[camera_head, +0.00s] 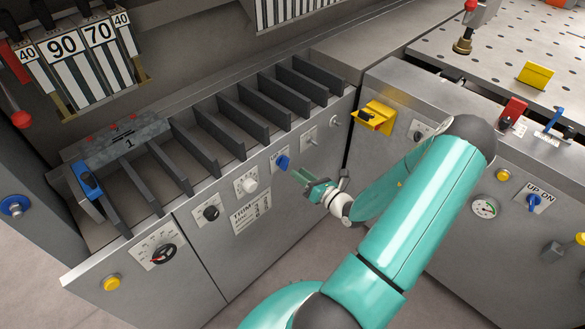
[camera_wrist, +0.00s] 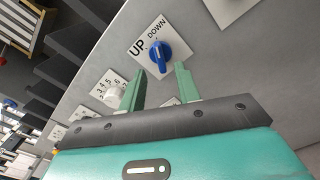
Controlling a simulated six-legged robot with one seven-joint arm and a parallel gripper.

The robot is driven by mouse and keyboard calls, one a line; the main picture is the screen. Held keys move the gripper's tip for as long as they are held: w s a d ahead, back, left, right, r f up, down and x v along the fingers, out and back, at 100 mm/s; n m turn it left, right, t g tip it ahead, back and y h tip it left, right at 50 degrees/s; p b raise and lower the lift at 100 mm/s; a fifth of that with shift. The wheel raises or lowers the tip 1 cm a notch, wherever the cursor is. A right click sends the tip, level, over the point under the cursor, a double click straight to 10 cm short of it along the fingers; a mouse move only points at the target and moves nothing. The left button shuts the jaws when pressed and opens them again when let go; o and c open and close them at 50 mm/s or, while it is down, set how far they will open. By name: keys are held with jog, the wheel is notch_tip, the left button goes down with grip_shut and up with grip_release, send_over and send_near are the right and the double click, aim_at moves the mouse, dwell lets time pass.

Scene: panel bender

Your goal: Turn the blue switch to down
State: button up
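The blue switch (camera_head: 283,162) is a rotary knob on a white plate on the grey front panel, left of my gripper. In the wrist view the blue switch (camera_wrist: 160,54) shows closely, with UP printed at its left and DOWN above it. Its handle runs nearly upright in that picture; I cannot tell firmly which word it points to. My gripper (camera_head: 298,177) is just in front of the panel by the switch. In the wrist view my gripper (camera_wrist: 157,82) has its two green fingers apart and empty, just below the knob. Contact with the knob is not visible.
A white knob (camera_head: 246,185) and a black knob (camera_head: 211,212) sit left of the switch. A yellow block (camera_head: 374,117) juts out to the right. Another blue switch (camera_head: 534,202) is on the far right panel. Dark dividers (camera_head: 240,118) line the shelf above.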

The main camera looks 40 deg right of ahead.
jog(key=s, duration=0.8)
jog(key=shift+d, duration=0.1)
